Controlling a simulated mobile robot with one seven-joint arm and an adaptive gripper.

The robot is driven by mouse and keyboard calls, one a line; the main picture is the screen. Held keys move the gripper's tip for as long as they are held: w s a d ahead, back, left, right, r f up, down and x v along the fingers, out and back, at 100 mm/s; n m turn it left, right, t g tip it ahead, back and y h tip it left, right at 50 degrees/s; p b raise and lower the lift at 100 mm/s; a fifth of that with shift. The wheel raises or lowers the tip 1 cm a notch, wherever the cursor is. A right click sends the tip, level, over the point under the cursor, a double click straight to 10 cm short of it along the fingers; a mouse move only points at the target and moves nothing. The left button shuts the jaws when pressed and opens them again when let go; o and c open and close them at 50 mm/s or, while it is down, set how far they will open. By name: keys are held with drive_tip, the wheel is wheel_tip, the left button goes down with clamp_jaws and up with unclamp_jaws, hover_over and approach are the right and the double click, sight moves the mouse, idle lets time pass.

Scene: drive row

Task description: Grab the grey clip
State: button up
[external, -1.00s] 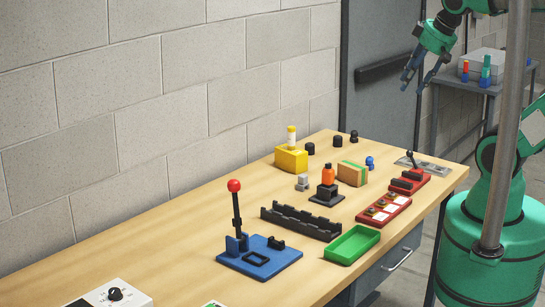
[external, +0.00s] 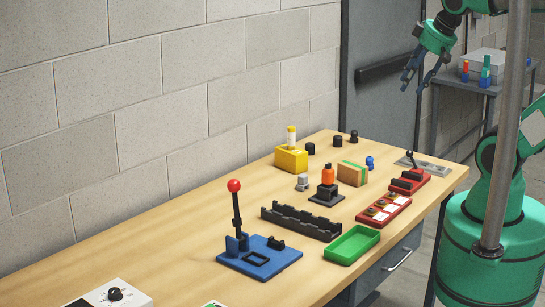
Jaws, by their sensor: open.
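A small grey piece (external: 303,182), which looks like the grey clip, stands on the wooden table (external: 190,210) between the yellow block and the black stand with the orange top. It is small here, so its fine shape is hard to tell. My gripper (external: 414,88) is open and empty. It hangs in the air at the upper right, beyond the table's far right end and well away from the grey piece.
Around the grey piece are a yellow block (external: 291,159), a black stand with an orange top (external: 327,185) and a cardboard-brown block (external: 352,174). A black rack (external: 300,222), green tray (external: 351,246) and blue base with a red-knobbed lever (external: 259,257) lie nearer. A metal pole (external: 505,130) stands at right.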

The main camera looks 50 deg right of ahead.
drive_tip(key=shift+o, duration=0.6)
drive_tip(key=n+g, duration=0.6)
drive_tip(key=n, duration=1.2)
hover_over(303, 175)
wheel_tip(303, 175, down, 27)
drive_tip(key=shift+w+d+f+b, duration=0.1)
drive_tip(key=shift+f+b, duration=0.1)
drive_tip(key=shift+b, duration=0.1)
drive_tip(key=shift+f+b, duration=0.65)
drive_tip(key=shift+f, duration=3.65)
